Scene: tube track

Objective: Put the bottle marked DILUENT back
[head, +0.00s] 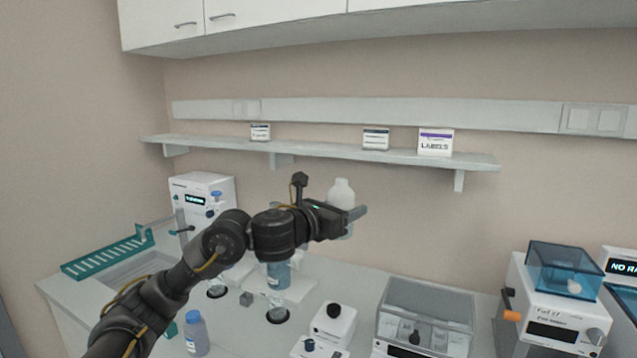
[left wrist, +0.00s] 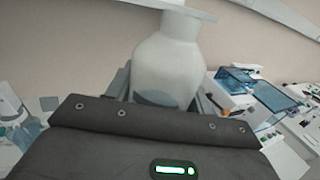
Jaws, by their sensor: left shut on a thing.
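A whitish, translucent bottle (head: 341,192) is held upright in the air in front of the wall, a little below the long shelf in the head view. My left gripper (head: 350,211) is shut around its body. In the left wrist view the same bottle (left wrist: 168,68) stands between the fingers, with darker liquid low inside. No writing on it can be read from either view, so I cannot confirm a DILUENT mark. My right gripper is not in view.
The wall shelf (head: 330,153) carries several small boxes, including a LABELS box (head: 435,142), with free gaps between.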

